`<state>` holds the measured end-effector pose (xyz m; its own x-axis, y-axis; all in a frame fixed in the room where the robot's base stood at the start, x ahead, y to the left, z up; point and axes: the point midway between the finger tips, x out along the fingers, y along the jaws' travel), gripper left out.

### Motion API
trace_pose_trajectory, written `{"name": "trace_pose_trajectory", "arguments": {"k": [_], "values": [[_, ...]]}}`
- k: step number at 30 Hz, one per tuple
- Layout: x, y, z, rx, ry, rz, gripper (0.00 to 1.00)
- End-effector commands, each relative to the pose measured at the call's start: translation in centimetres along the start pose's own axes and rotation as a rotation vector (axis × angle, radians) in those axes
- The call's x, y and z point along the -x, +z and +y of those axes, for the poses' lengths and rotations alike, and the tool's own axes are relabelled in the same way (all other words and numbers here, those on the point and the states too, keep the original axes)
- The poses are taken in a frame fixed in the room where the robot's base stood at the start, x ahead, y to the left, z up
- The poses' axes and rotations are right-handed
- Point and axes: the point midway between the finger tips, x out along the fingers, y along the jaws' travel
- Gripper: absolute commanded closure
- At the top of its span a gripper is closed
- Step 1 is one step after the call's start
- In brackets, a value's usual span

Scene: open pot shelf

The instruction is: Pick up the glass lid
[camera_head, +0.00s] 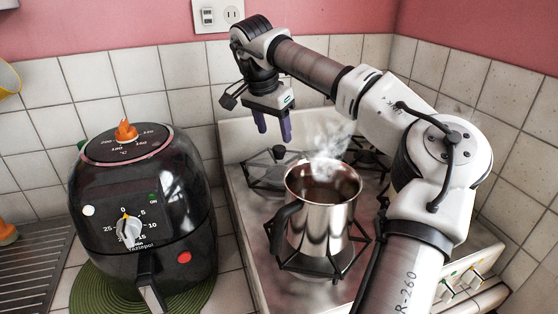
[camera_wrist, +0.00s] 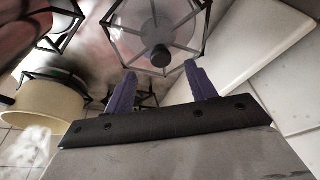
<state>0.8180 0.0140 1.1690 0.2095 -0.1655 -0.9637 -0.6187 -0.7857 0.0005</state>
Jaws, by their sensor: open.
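The glass lid (camera_head: 279,153) has a dark round knob and lies on the rear left burner of the stove. In the wrist view the clear lid (camera_wrist: 150,28) lies over the black burner grate, with its knob near the fingertips. My gripper (camera_head: 273,134) points down just above the knob, with purple fingers apart and nothing between them. In the wrist view my gripper (camera_wrist: 160,70) is open, with the knob close to the gap between its tips. Contact with the knob cannot be made out.
A steaming steel pot (camera_head: 318,225) stands on the burner in front of the lid. A black air fryer (camera_head: 150,210) stands left of the stove. A cream pot (camera_wrist: 42,108) shows at the left of the wrist view. The tiled wall (camera_head: 180,65) is close behind.

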Motion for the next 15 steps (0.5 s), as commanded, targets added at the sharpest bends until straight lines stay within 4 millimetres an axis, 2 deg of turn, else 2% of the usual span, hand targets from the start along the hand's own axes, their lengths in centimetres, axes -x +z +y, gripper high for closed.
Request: {"name": "trace_pose_trajectory", "arguments": {"k": [5, 15], "values": [[-0.9, -0.2, 0.0, -0.001, 0.001, -0.001, 0.44], [-5.3, -0.4, 0.0, 0.0, 0.0, -0.002, 0.44]]}}
